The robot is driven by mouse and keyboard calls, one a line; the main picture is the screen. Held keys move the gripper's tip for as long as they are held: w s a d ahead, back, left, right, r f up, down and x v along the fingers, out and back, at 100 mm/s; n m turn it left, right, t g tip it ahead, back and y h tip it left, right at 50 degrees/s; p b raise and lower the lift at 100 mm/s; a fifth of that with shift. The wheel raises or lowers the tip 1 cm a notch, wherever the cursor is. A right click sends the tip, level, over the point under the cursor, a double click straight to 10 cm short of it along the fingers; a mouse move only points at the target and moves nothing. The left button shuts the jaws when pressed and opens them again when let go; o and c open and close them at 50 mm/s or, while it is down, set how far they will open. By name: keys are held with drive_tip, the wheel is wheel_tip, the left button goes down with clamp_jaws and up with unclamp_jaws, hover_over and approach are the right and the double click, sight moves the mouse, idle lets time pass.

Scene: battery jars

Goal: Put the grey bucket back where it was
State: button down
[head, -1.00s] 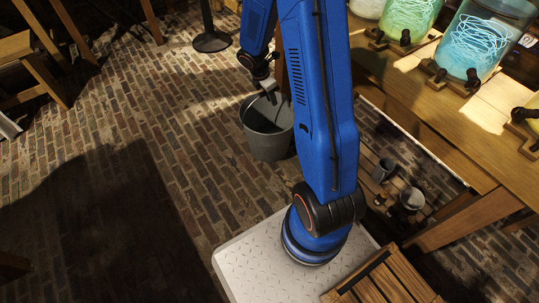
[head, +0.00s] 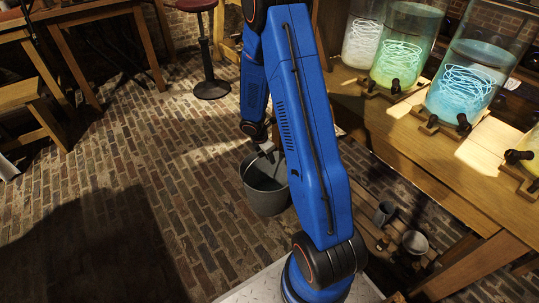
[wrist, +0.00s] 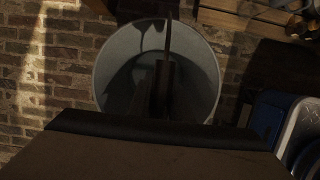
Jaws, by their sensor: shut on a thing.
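The grey bucket (head: 266,196) is upright at the end of my blue arm, over the brick floor. I cannot tell whether it touches the floor. In the wrist view I look down into its round mouth, and its rim (wrist: 101,84) is clear around the left side. My gripper (wrist: 165,88) reaches over the bucket's mouth and is shut on a part of the bucket, probably its handle. In the head view the fingers are small, dark and partly hidden by my arm.
A wooden table (head: 400,135) on the right carries several glass jars with glowing coils. Below it a low slatted shelf (head: 365,215) holds a metal cup (head: 384,213) and a small pail (head: 415,243). A red-topped stool (head: 212,89) stands behind. The brick floor at left is open.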

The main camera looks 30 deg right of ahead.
drive_tip(key=shift+f, duration=1.1)
drive_tip(key=c, duration=1.6)
unclamp_jaws()
